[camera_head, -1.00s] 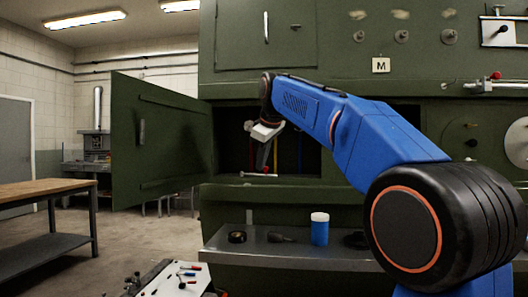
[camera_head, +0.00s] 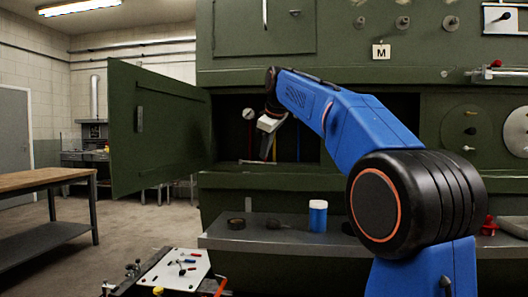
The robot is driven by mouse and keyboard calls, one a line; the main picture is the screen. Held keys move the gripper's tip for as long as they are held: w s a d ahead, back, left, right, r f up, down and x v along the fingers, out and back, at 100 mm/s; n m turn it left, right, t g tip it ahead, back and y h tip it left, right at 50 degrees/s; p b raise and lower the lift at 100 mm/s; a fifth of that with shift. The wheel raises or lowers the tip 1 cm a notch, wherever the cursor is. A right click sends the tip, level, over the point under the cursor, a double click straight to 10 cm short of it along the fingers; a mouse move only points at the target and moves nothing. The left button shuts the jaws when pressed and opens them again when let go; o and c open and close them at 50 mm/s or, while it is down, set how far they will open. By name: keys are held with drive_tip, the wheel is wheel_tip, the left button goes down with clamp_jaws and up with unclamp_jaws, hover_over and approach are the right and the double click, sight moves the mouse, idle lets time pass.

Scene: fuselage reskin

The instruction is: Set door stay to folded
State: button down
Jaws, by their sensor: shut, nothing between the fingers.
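The green access door (camera_head: 160,128) stands swung open to the left of a dark compartment in the green fuselage panel. A thin pale rod (camera_head: 250,162), which looks like the door stay, lies along the compartment's lower edge. Whether it is fixed at either end is too small to tell. My gripper (camera_head: 264,157) is in front of the opening, pointing down, its fingers shut and empty. Its tips are close to the rod in the picture; I cannot tell whether they touch. My blue arm reaches in from the right and hides the opening's upper right part.
A grey ledge (camera_head: 270,240) below the opening carries a blue jar (camera_head: 318,216) with a white lid and a dark roll (camera_head: 236,223). A tool board (camera_head: 180,268) is at the bottom.

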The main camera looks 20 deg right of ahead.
drive_tip(key=d+n, duration=0.1)
drive_tip(key=w+d+n+y, duration=0.1)
drive_tip(key=shift+w+d, duration=0.3)
drive_tip(key=shift+w+d+n+y, duration=0.3)
drive_tip(key=shift+w+d+n, duration=0.1)
drive_tip(key=shift+w+d, duration=0.2)
